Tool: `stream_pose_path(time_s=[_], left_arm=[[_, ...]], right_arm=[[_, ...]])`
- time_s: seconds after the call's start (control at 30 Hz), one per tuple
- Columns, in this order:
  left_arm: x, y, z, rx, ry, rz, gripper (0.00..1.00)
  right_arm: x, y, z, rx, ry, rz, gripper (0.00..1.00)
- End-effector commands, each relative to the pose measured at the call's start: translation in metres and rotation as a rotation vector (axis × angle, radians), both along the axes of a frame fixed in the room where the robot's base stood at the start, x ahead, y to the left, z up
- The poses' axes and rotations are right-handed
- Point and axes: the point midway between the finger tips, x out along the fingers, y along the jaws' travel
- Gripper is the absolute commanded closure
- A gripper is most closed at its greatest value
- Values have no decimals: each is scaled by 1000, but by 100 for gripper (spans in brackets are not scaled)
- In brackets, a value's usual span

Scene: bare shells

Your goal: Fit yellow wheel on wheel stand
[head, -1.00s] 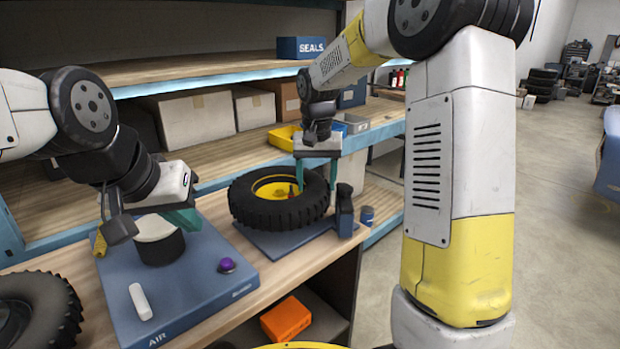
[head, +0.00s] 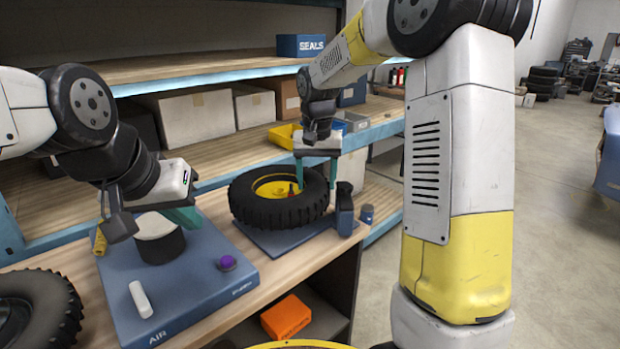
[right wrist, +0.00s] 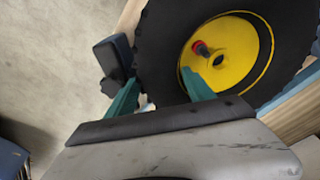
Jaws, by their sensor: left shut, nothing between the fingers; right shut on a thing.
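The yellow wheel (head: 249,207), a black tyre around a yellow hub, lies flat over a blue plate (head: 283,243) on the bench. My right gripper (head: 316,184) is shut on the tyre wall, one finger inside the rim and one outside. In the right wrist view, the hub (right wrist: 232,62) has a hole and a red-tipped peg (right wrist: 201,48) beside it. I cannot tell whether the tyre touches the plate, which may be the wheel stand. My left gripper (head: 184,217) is shut and empty beside a black cylinder with a white top (head: 160,245).
A blue base marked AIR (head: 200,285) carries the cylinder, a purple button (head: 228,262) and a white stick (head: 140,299). A dark upright block (head: 345,208) stands close right of the wheel. Another tyre (head: 55,310) lies front left. Shelves with boxes (head: 195,118) rise behind.

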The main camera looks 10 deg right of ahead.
Motion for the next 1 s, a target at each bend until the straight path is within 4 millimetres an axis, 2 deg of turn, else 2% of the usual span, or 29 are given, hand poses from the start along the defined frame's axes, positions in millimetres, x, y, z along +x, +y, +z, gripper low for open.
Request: stream_pose_path(time_s=[0.57, 1.0], left_arm=[[0, 0, 0, 0, 0, 0, 100], [0, 0, 0, 0, 0, 0, 100]], right_arm=[[0, 0, -1, 1, -2, 0, 100], [1, 0, -11, 1, -2, 0, 100]])
